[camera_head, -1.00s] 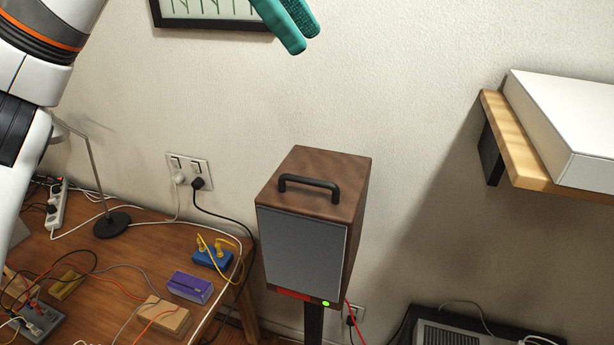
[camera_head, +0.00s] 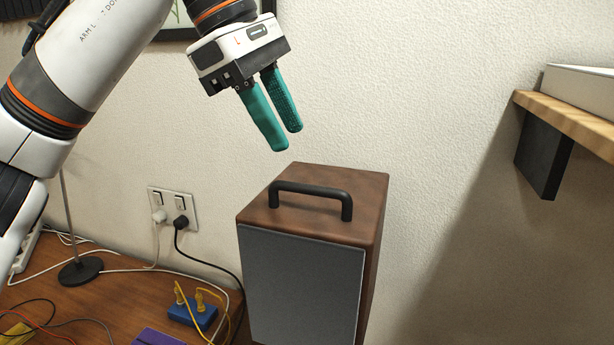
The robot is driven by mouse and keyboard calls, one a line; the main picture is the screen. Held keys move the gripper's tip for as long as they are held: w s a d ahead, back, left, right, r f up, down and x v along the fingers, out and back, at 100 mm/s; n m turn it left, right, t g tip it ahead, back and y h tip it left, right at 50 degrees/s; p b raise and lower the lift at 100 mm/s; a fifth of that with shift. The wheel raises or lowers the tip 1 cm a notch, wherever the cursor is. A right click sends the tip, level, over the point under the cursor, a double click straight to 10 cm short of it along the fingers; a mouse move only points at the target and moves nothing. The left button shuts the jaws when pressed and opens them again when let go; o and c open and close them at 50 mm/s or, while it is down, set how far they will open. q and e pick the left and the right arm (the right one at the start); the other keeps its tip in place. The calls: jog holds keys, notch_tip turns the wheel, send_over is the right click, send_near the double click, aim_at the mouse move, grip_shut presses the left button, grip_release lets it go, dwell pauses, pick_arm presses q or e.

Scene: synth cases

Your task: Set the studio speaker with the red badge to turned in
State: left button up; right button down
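The studio speaker (camera_head: 300,280) is a wooden box with a grey front and a black handle (camera_head: 310,192) on its top. It stands upright and faces toward me, slightly left. Its lower front, where a red badge would show, is cut off by the bottom edge of the view now. My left gripper (camera_head: 288,141) has two teal fingers with a gap between them. It is open and empty, above and a little left of the handle, pointing down and apart from it. My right gripper is not in view.
A wooden desk (camera_head: 120,294) at the lower left holds a lamp base (camera_head: 80,271), a blue box with yellow plugs (camera_head: 192,312) and cables. A wall socket (camera_head: 173,208) is behind. A wooden shelf (camera_head: 575,112) juts out at the right. The wall above the speaker is clear.

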aim_at(315, 187)
pick_arm(q)
jog(key=x, duration=0.7)
jog(key=shift+w+d+f, duration=0.1)
jog(key=shift+w+f, duration=0.05)
jog(key=shift+f, duration=0.2)
jog(key=shift+c, duration=0.5)
grip_shut()
